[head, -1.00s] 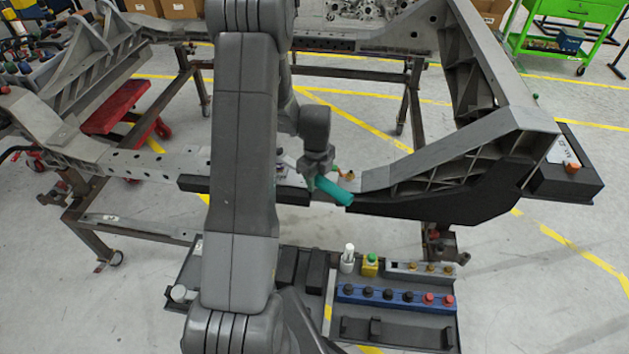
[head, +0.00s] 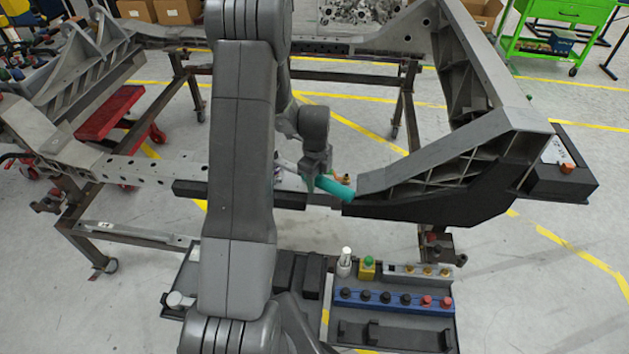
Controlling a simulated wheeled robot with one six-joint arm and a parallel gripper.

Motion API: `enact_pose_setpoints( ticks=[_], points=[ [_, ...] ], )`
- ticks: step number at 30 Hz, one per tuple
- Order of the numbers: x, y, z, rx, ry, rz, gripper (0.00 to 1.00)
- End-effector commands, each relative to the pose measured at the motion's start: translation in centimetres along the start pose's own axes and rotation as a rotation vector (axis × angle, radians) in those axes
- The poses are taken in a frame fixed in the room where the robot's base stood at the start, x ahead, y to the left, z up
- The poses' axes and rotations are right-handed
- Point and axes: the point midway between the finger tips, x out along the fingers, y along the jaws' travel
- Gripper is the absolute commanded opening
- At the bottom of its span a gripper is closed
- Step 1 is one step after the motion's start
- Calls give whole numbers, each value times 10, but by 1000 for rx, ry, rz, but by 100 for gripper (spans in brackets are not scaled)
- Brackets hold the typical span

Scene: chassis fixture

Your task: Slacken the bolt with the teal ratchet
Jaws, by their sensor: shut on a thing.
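The teal ratchet (head: 334,189) is in the middle of the head view, at the near rail of the chassis (head: 130,172). My gripper (head: 315,177) is shut on it from above. The teal handle points right and slightly down. The ratchet's head end is hidden behind my arm and gripper. A small brass-coloured fitting (head: 344,177) shows on the rail just right of my gripper. I cannot tell whether it is the bolt, nor whether the ratchet sits on a bolt.
A tool tray (head: 410,311) stands in front, with a blue rack (head: 392,303), a white bottle (head: 345,260) and a yellow item with a green top (head: 367,267). A big angled bracket (head: 440,160) rises right of my gripper. A red cart (head: 112,115) stands behind left.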

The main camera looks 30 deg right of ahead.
Motion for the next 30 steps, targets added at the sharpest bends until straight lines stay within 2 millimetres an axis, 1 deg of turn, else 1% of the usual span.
enact_pose_setpoints(
  ticks=[1,12,26,30],
  points=[
    [2,-1,0,-12,2,4,0],
    [2,-12,1,-89,1,3,0],
    [2,-14,1,-102,1,3,0],
    [2,-18,2,-124,1,2,0]
  ],
)
